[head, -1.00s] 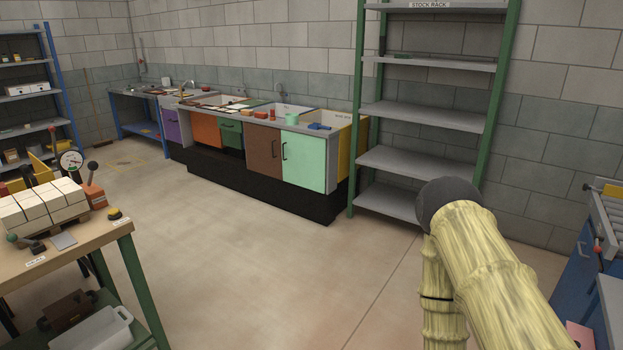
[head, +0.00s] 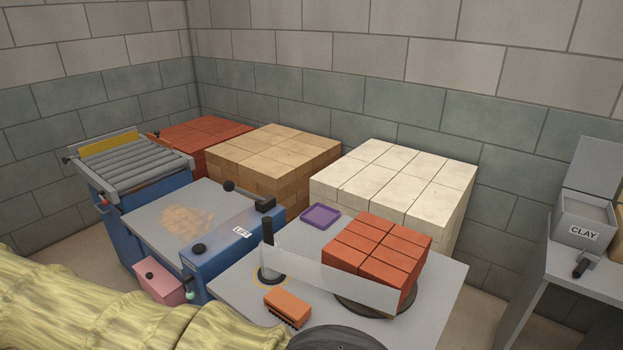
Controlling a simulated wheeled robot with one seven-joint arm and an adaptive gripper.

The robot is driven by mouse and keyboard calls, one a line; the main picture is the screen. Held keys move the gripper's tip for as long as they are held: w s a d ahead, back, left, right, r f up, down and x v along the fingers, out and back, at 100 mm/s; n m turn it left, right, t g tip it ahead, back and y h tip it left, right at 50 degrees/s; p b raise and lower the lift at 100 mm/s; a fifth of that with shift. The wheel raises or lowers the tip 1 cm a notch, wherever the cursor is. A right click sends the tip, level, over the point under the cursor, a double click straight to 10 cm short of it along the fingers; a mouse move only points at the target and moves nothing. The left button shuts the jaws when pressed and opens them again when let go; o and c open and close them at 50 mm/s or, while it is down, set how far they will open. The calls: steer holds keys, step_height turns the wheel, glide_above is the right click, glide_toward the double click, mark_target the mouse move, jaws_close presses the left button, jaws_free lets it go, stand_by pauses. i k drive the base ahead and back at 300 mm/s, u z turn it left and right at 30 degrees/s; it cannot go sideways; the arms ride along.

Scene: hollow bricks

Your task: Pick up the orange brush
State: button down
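The orange brush (head: 288,303), a small orange block with dark bristles along its lower edge, lies on the grey tabletop (head: 438,300) near its front edge. It is close to a dark upright handle on a round base (head: 268,258). My yellow arm crosses the lower left, and its dark joint shows at the bottom just below the brush. My gripper is out of view, so its state is hidden.
A purple tray (head: 320,216) lies at the back. A blue lift table (head: 140,235) stands left; a clay box (head: 583,225) is right. Brick stacks line the wall.

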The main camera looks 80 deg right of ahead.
mark_target(287, 308)
steer(key=z, duration=0.75)
steer(key=k, duration=0.8)
steer(key=z, duration=1.15)
